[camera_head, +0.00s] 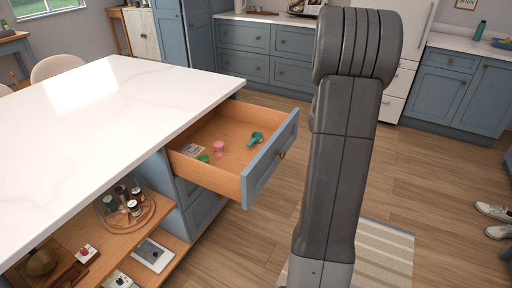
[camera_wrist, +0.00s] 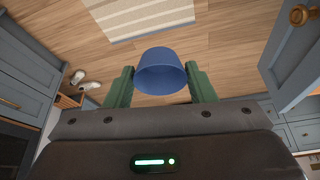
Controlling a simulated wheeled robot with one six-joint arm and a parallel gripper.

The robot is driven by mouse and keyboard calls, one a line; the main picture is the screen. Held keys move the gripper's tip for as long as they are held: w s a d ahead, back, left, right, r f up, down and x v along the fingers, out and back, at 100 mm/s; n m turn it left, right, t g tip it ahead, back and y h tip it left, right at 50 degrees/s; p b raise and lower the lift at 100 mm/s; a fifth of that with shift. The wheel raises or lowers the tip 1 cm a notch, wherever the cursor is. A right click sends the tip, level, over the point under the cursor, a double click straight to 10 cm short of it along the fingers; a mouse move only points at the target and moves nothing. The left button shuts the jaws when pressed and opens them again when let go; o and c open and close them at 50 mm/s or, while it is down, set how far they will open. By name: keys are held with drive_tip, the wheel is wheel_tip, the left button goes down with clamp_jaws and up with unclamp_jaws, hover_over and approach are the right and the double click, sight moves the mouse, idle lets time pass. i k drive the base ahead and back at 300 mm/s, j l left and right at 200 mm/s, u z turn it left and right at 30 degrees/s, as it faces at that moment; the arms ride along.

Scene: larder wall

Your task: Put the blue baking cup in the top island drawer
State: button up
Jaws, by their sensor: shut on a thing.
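The blue baking cup (camera_wrist: 162,72) is between the green fingers of my gripper (camera_wrist: 161,84) in the wrist view, and the gripper is shut on it. The cup and gripper do not show in the head view, where only my arm is seen. The top island drawer (camera_head: 222,150) stands open in the head view, with its blue front (camera_head: 270,160) pulled out to the right. Inside it are a pink cup (camera_head: 219,147), a small green item (camera_head: 204,158), a teal scoop-like item (camera_head: 256,138) and a pale flat packet (camera_head: 192,150).
The white island top (camera_head: 100,85) lies left of the drawer. Open shelves below hold a round tray (camera_head: 107,222) of jars. A striped rug (camera_head: 385,250) lies on the wooden floor. Blue cabinets (camera_head: 270,45) line the back. Much of the drawer floor is bare.

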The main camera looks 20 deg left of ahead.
sight(238, 165)
drive_tip(key=i+j+z, duration=0.15)
drive_tip(key=j+z, duration=0.2)
drive_tip(key=j, duration=0.3)
drive_tip(key=j+z, duration=0.3)
drive_tip(key=j, duration=0.65)
